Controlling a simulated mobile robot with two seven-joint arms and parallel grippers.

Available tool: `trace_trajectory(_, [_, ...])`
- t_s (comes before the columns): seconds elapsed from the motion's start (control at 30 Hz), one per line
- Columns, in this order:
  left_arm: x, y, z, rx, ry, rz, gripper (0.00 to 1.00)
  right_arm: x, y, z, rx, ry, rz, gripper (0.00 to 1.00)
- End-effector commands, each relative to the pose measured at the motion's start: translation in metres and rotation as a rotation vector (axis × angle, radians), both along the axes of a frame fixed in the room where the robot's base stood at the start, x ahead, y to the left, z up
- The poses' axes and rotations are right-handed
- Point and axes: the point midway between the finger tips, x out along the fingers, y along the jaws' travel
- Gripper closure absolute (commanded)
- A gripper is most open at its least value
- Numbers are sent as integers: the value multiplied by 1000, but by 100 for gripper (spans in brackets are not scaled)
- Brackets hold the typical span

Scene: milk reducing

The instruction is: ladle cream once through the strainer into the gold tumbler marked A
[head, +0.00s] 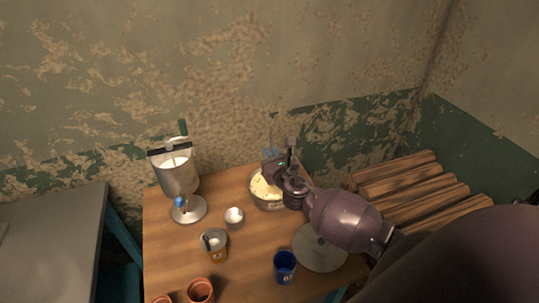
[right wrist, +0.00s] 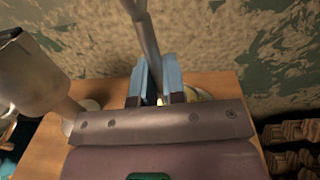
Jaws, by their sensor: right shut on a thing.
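My right gripper (head: 271,150) is over the cream pot (head: 257,200), a metal bowl with pale yellow cream at the middle back of the table. In the right wrist view its blue fingers (right wrist: 155,82) are shut on a grey metal rod, which looks like the ladle's handle (right wrist: 147,38). The ladle's bowl is hidden. The gold tumbler (head: 217,256) stands front left of the pot; its marking is too small to read surely. A pale round piece with a dark handle, probably the strainer (head: 212,240), sits at its mouth. My left gripper is not in view.
A metal separator (head: 178,178) with a crank stands at the back left. A small white cup (head: 234,217) stands between pot and gold tumbler. A blue tumbler (head: 285,264), a round grey disc (head: 318,250) and terracotta cups (head: 201,290) are nearer. Logs (head: 415,190) lie at right.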

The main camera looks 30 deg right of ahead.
Motion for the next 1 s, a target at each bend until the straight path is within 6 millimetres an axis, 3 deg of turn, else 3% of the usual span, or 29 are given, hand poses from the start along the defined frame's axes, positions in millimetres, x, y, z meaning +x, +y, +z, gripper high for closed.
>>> trace_trajectory(0.63, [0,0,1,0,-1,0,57,-3,7,-1,2,1,3,100])
trace_trajectory(0.77, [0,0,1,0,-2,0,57,-13,33,-5,1,4,14,100])
trace_trajectory(1.0, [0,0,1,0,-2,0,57,-49,117,-1,-5,7,36,100])
